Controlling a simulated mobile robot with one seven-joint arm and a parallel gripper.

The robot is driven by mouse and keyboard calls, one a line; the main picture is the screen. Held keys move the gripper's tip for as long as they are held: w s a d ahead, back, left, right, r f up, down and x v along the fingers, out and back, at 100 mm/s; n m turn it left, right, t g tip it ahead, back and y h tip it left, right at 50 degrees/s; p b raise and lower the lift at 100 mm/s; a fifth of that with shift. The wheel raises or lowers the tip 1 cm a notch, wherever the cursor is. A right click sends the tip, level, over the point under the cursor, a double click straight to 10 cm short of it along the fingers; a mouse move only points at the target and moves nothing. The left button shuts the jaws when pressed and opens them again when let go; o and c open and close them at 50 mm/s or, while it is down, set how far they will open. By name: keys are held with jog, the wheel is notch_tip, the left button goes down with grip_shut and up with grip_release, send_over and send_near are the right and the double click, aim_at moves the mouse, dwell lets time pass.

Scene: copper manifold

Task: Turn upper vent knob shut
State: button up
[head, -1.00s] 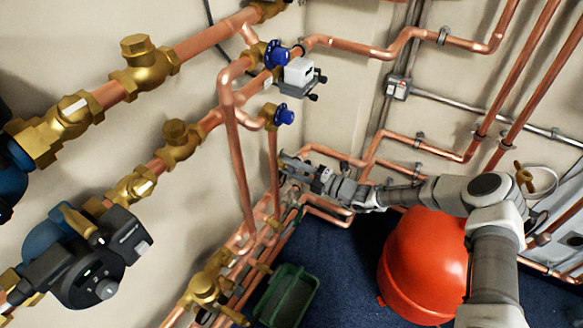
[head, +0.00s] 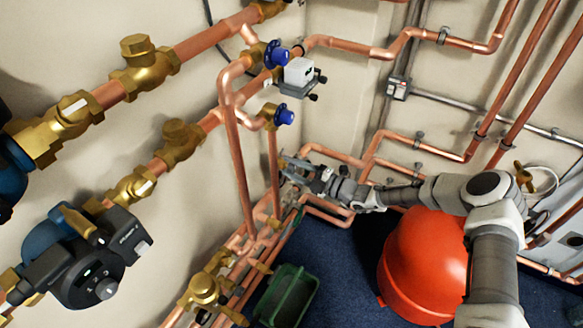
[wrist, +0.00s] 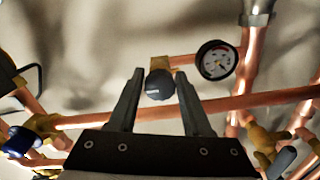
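My gripper (wrist: 159,78) is open in the wrist view, one dark finger on each side. A dark round knob (wrist: 159,86) shows between the fingers, with a gap on both sides. It sits on a brass fitting; I cannot tell whether it is the upper vent knob or how deep it lies between the fingertips. In the head view my gripper (head: 284,166) is low by the corner pipes, and the dark knob cannot be made out. Two blue knobs, an upper one (head: 276,54) and a lower one (head: 285,116), are on the vertical pipework above my gripper.
A pressure gauge (wrist: 216,60) is right of the dark knob. A copper pipe (wrist: 240,103) crosses behind the fingers. A blue-capped valve (wrist: 20,141) is at left. A red tank (head: 425,265) stands under my arm, and a green bin (head: 287,296) is on the floor.

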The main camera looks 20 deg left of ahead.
jog(key=shift+o, duration=1.4)
jog(key=s+d+p, duration=0.1)
jog(key=d+p, duration=0.1)
jog(key=d, duration=1.5)
jog(key=shift+s+d, duration=0.2)
jog(key=shift+s, duration=0.05)
jog(key=shift+r, duration=0.1)
